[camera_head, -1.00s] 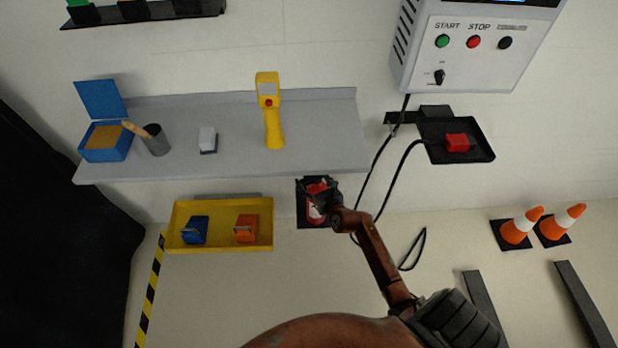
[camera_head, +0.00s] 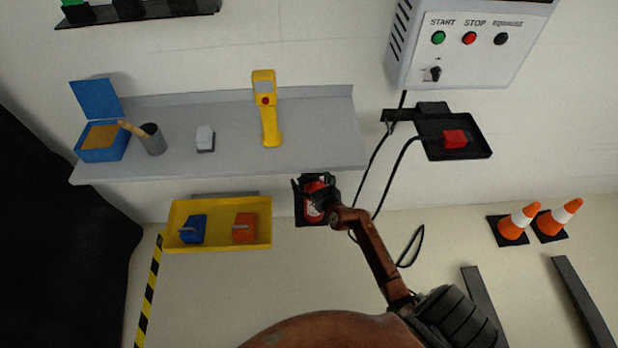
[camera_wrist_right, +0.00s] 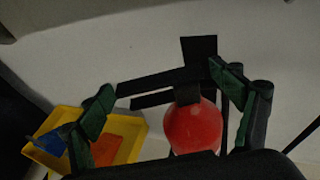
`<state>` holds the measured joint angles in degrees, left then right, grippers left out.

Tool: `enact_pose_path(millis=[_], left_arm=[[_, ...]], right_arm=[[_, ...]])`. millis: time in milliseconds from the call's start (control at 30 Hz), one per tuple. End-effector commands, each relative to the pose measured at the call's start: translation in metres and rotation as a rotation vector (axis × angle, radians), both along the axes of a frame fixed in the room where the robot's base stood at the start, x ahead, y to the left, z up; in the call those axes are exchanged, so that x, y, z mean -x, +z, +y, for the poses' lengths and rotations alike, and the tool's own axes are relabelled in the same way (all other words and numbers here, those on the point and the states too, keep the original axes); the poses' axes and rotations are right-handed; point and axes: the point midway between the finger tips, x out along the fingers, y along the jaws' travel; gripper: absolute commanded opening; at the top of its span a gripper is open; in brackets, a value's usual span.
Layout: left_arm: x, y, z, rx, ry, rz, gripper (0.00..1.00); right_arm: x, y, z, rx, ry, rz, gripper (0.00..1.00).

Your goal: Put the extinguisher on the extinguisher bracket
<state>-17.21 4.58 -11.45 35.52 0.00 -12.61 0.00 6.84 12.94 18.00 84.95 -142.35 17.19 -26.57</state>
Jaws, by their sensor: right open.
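The red extinguisher (camera_head: 313,207) stands upright at the black extinguisher bracket (camera_head: 299,216), on the wall just below the shelf's right end. In the right wrist view the red top of the extinguisher (camera_wrist_right: 192,128) is in front of the bracket's dark back plate and arms (camera_wrist_right: 198,50). My right gripper (camera_head: 318,188) is at the extinguisher's upper part and hides some of it. Its fingers (camera_wrist_right: 162,108) are spread wide, with the extinguisher between them, nearer the right finger. Whether the extinguisher is fully seated is hidden. My left gripper is not in view.
The grey shelf (camera_head: 230,165) above holds a yellow handheld device (camera_head: 268,115), a blue box and a cup. A yellow tray (camera_head: 220,245) is left of the bracket. A black tray (camera_head: 475,150) and hanging cables (camera_head: 378,165) are to the right.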

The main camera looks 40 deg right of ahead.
Motion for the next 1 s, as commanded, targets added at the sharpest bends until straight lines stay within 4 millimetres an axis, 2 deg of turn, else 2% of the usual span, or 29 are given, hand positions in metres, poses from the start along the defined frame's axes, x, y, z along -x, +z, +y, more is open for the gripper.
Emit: enact_pose_path(millis=[167,400,600,800,1000], left_arm=[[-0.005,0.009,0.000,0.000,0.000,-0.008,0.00],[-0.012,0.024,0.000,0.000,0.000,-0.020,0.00],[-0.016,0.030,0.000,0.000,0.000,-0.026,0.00],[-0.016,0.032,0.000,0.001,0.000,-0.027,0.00],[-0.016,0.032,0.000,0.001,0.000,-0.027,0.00]], right_arm=[[0.021,0.009,0.003,-0.002,-0.002,0.000,0.85],[0.070,0.024,0.011,-0.002,-0.002,-0.001,0.85],[0.100,0.033,0.016,-0.002,-0.002,0.000,0.85],[0.112,0.036,0.018,0.000,0.000,0.000,0.85],[0.113,0.035,0.018,0.000,0.000,0.000,0.85]])
